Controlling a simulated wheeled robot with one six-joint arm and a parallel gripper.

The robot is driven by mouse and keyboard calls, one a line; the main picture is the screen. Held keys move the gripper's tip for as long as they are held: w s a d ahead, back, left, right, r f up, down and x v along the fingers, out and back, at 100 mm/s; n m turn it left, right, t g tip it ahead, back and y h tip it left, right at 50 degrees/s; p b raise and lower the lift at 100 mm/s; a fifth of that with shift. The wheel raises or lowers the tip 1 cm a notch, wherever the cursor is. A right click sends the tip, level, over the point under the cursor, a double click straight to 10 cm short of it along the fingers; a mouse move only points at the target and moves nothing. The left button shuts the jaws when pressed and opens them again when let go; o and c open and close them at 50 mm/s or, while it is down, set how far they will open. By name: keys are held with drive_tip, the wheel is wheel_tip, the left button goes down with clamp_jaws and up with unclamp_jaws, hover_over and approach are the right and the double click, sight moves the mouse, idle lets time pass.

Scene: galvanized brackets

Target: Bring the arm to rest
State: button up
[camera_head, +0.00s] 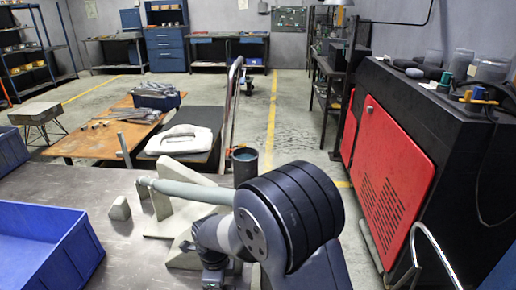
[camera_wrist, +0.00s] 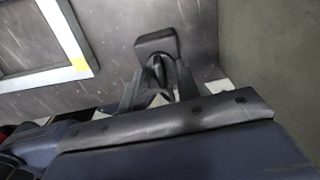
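My arm shows large in the head view, with dark rounded links bent over the near edge of the grey metal table (camera_head: 95,185). In that view its end is mostly hidden behind my own links. In the wrist view, dark finger-like parts of my gripper (camera_wrist: 158,92) stand beyond a broad dark body edge. Whether they are apart or closed is unclear. A dark grey block-like shape (camera_wrist: 155,42) shows just past them. Pale angular brackets (camera_head: 163,205) stand on the table beside my arm, partly covered by it.
A blue bin (camera_head: 80,255) sits at the table's left front, with another blue bin (camera_head: 10,150) behind. A dark cylinder (camera_head: 245,165) stands close beyond my arm. A black cabinet with red panels (camera_head: 395,175) is at right. The floor (camera_head: 295,125) between is clear.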

drive_tip(key=n, duration=0.4)
drive_tip(key=shift+r, duration=0.25)
drive_tip(key=n, duration=0.4)
drive_tip(key=shift+n+p, duration=0.3)
drive_tip(key=shift+p, duration=0.1)
drive_tip(key=n, duration=0.4)
drive_tip(key=shift+n+p, duration=0.3)
drive_tip(key=shift+p, duration=0.05)
drive_tip(key=n+p, duration=0.1)
drive_tip(key=n, duration=0.3)
drive_tip(key=shift+r+n, duration=0.3)
drive_tip(key=shift+r, duration=0.75)
drive_tip(key=shift+r, duration=0.15)
